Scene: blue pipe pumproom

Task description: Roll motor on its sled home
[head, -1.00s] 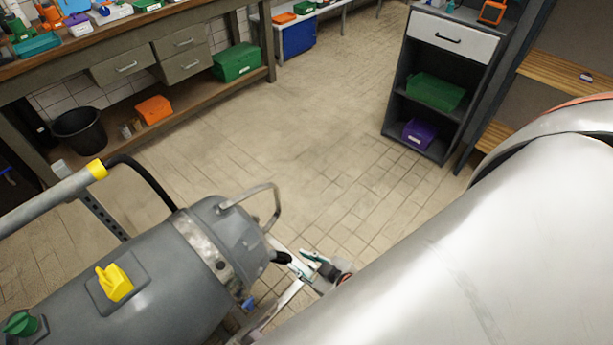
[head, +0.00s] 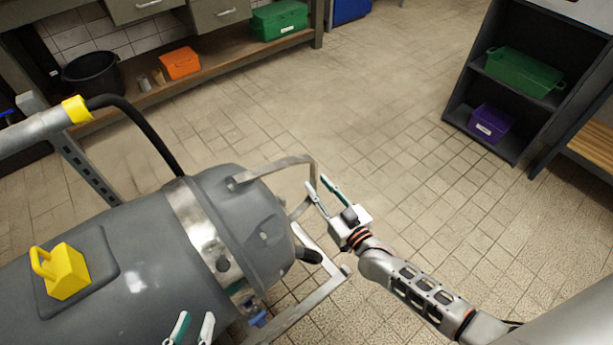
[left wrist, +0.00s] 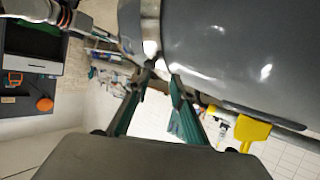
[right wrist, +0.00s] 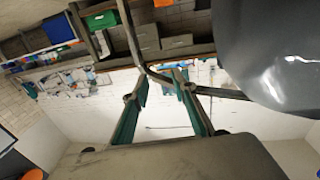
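The large grey motor (head: 130,255) lies on its side at lower left, with a bright metal band and a yellow block (head: 67,272) on it. A bent metal handle (head: 285,163) loops from its right end. The metal sled frame (head: 310,300) shows below that end; the rest is hidden. My right gripper (head: 320,187) is open beside the handle's outer end; in the right wrist view the bar (right wrist: 137,50) passes just beyond the spread fingertips (right wrist: 160,82). My left gripper (head: 194,322) is open at the motor's near side; its fingers (left wrist: 152,85) are apart below the motor (left wrist: 220,50).
A workbench with a lower shelf (head: 210,65) stands at the back left, with a black bucket (head: 92,78) beside an orange box (head: 180,63). A dark shelf unit (head: 510,145) stands at the right. The tiled floor (head: 370,90) between them is clear.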

